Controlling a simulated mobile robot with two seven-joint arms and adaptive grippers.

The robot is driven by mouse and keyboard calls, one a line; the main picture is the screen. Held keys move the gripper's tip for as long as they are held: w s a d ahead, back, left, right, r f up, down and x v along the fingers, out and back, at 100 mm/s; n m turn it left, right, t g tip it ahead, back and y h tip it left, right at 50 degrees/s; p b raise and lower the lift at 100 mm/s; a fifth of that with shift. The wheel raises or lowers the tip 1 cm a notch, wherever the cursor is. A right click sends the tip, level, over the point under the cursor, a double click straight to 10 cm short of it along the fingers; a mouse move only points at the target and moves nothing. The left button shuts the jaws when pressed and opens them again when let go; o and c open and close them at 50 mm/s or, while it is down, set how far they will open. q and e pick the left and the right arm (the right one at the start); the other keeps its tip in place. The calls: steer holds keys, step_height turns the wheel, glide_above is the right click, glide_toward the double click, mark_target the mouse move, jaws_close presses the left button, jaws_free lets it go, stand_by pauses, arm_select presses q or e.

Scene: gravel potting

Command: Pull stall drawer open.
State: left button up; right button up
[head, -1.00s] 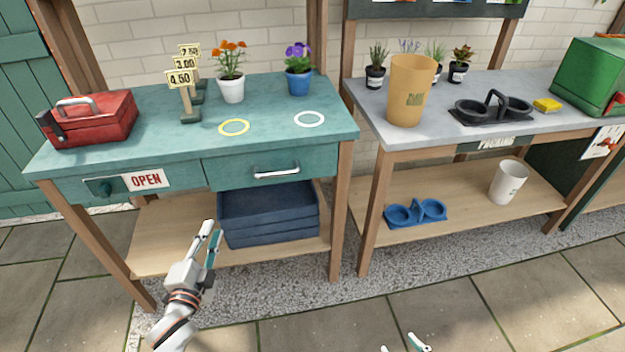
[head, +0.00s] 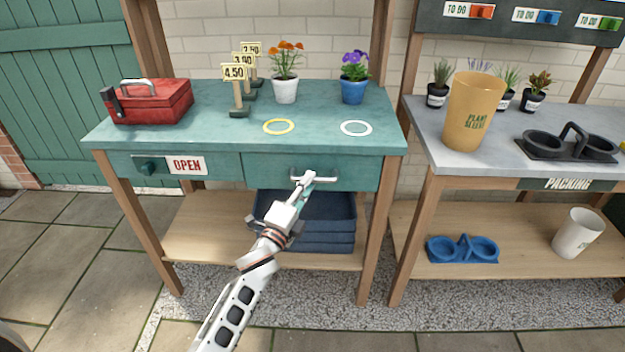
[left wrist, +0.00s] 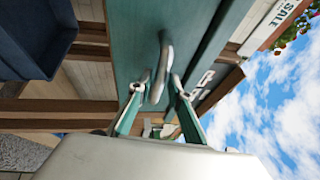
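The teal stall drawer (head: 360,176) sits flush under the stall's top, so it looks closed. Its silver bar handle (head: 326,179) is on the drawer front. My left gripper (head: 305,178) reaches the handle from below, at its left part. In the left wrist view, the handle (left wrist: 163,68) runs between the two fingertips of my left gripper (left wrist: 158,90). The fingers stand apart, one on each side of the bar, and I see a gap beside it. My right gripper is not in view.
Dark blue crates (head: 335,243) stand on the shelf below the drawer. An OPEN sign (head: 187,166) hangs to the drawer's left. A red toolbox (head: 150,103), price signs, two flower pots and two rings are on the teal top. The paving in front is clear.

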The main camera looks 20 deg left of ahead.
arm_select(q)
steer(key=shift+x, duration=1.1)
jaws_close()
steer(key=shift+s, duration=0.1)
